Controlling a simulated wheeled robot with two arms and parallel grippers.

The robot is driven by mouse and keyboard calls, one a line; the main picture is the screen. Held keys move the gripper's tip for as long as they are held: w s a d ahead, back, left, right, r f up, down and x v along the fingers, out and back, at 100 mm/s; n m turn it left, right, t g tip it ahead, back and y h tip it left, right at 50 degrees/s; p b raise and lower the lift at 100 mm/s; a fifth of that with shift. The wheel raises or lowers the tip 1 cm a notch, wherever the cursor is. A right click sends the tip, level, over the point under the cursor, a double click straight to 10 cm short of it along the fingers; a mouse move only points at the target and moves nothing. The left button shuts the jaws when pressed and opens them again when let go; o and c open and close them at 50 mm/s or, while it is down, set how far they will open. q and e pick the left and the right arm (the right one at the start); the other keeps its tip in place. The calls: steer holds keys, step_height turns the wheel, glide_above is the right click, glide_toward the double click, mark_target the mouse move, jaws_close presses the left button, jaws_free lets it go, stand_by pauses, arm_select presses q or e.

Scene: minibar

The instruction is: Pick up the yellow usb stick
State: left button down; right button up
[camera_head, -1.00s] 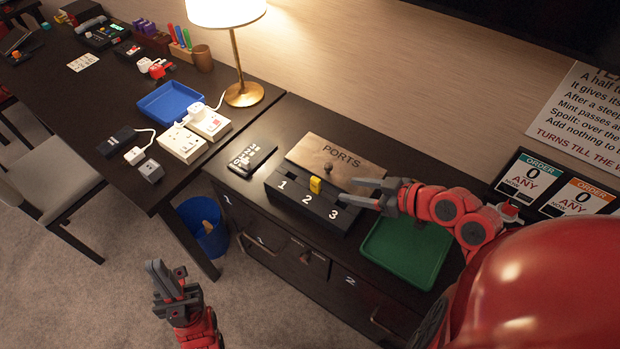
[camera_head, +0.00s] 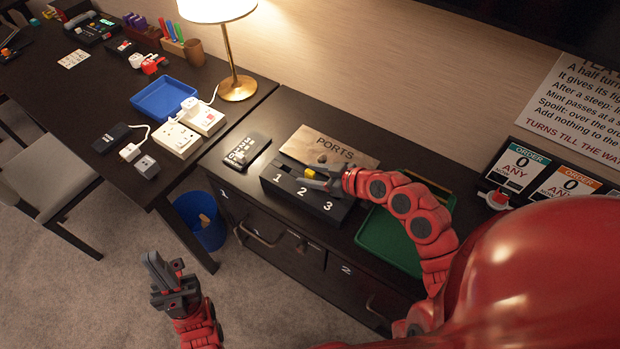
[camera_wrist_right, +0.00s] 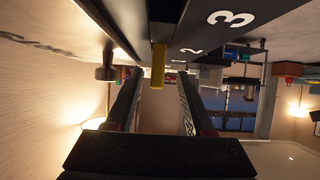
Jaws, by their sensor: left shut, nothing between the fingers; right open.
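The yellow usb stick (camera_head: 310,173) stands in the black ports box (camera_head: 284,186), near the slot numbered 2. My right gripper (camera_head: 312,180) is open at the stick, with its fingers reaching over the box from the right. In the right wrist view the yellow stick (camera_wrist_right: 158,66) shows between the two open fingers (camera_wrist_right: 160,95); I cannot tell whether either finger touches it. My left gripper (camera_head: 165,272) is shut and empty, low over the carpet at the left front.
A lamp (camera_head: 238,88) and blue tray (camera_head: 160,106) are further left.

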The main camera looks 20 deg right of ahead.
mark_target(301, 172)
steer(key=shift+p+x, duration=0.35)
steer(key=shift+x, duration=1.7)
steer(key=shift+w+d, duration=0.1)
steer(key=shift+d, duration=0.05)
jaws_close()
